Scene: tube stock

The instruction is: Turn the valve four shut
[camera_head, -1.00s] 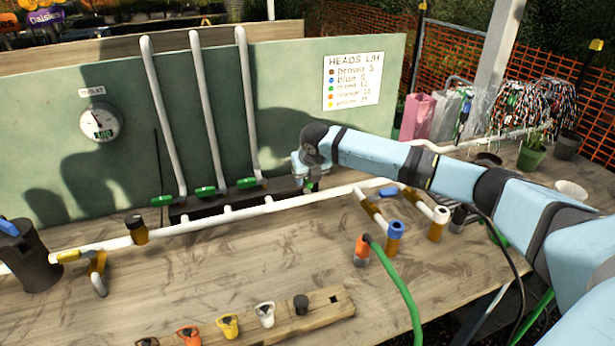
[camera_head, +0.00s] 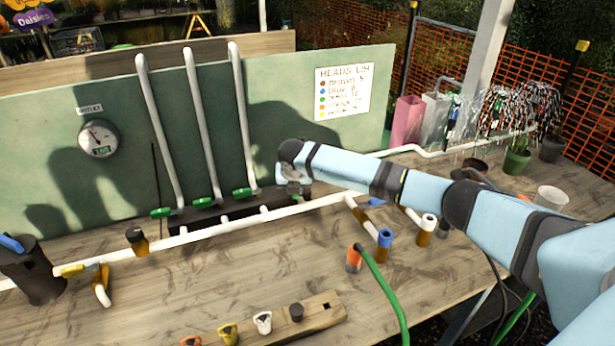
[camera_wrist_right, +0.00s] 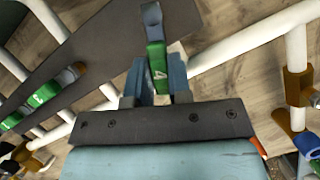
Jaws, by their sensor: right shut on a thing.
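My right gripper (camera_wrist_right: 158,82) is shut on a green valve handle marked 4 (camera_wrist_right: 157,58), one finger on each side of it. The handle lies roughly along the fingers in the right wrist view. In the head view, my right gripper (camera_head: 293,188) reaches down to the right end of the dark valve block, and the handle is hidden there. Three other green handles, the left one (camera_head: 162,212), the middle one (camera_head: 200,198) and the right one (camera_head: 242,193), stand along the block at the feet of white riser pipes. My left gripper is out of view.
A white pipe (camera_head: 270,212) runs in front of the block. An orange-topped fitting (camera_head: 353,258) with a green hose, a blue-topped fitting (camera_head: 384,238) and a white-topped fitting (camera_head: 427,228) stand below my right arm. A gauge (camera_head: 98,138) hangs on the green board. Water sprays at the back right.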

